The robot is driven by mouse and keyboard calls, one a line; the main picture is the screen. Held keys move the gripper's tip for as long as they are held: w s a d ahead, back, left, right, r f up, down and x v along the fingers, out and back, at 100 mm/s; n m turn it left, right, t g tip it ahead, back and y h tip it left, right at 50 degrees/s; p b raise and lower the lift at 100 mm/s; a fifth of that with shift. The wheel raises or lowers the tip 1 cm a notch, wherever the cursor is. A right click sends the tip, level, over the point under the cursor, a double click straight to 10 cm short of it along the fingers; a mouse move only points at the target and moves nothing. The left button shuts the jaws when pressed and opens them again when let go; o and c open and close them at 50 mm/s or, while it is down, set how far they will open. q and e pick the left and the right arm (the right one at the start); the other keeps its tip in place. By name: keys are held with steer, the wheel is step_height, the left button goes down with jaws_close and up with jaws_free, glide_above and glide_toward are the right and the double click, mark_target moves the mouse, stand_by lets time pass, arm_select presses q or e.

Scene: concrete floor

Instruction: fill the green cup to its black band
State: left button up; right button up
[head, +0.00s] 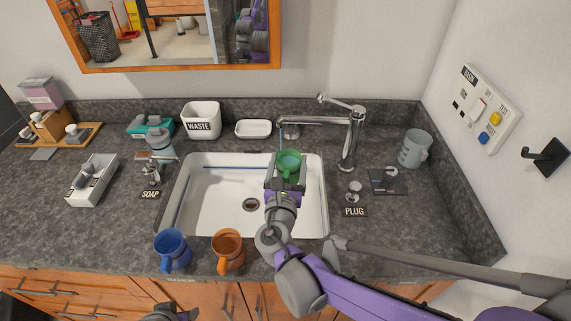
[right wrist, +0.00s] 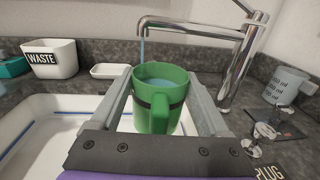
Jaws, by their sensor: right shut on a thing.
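The green cup (head: 288,165) is upright over the right part of the sink, under the spout of the chrome tap (head: 351,140). My right gripper (head: 286,184) is shut on it; in the right wrist view its two fingers flank the cup (right wrist: 160,106), handle toward me. A thin blue water stream (right wrist: 142,50) falls from the spout to the cup. Pale blue water (right wrist: 160,83) shows inside. A black band (right wrist: 142,104) circles the outside, partly hidden by the handle; I cannot tell the water's level against it. My left gripper's jaws do not show.
The white sink (head: 222,215) has an open-looking drain (head: 250,205). Blue (head: 172,250) and orange (head: 228,250) mugs stand at its front edge. A grey measuring jug (head: 414,149) and a plug (head: 353,191) are at right. A waste bin (head: 201,117) and white dish (head: 253,128) stand behind.

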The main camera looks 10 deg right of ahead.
mark_target(292, 170)
steer(key=shift+s+r+p, duration=0.25)
steer(key=shift+s+r, duration=0.05)
steer(key=shift+s, duration=0.35)
steer(key=shift+s+r+p, duration=0.2)
steer(key=shift+s+r, duration=0.05)
steer(key=shift+s, duration=0.4)
steer(key=shift+s+r+p, duration=0.25)
steer(key=shift+s+r, duration=0.05)
steer(key=shift+s, duration=0.35)
